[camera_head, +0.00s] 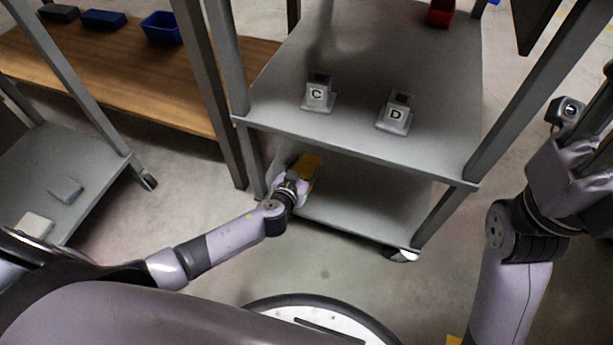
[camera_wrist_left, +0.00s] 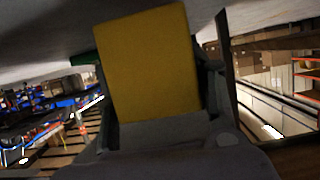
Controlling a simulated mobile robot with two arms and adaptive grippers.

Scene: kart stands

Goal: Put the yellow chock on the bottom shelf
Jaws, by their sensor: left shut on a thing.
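The yellow chock (camera_head: 309,165) is held in my left gripper (camera_head: 303,180), which reaches in under the upper shelf at the left side of the cart. The chock is over the left part of the grey bottom shelf (camera_head: 375,200); I cannot tell whether it touches the shelf. In the left wrist view the chock (camera_wrist_left: 150,62) fills the middle, with the shut gripper (camera_wrist_left: 160,125) around its lower end. My right arm rises along the right edge of the head view, and its fingertips do not show.
The upper shelf (camera_head: 350,120) carries grey blocks marked C (camera_head: 317,94) and D (camera_head: 394,114) and a red bin (camera_head: 440,13). Grey posts stand at the cart's corners. Another grey cart (camera_head: 95,180) stands left, before a wooden bench (camera_head: 140,75). The bottom shelf's middle and right are clear.

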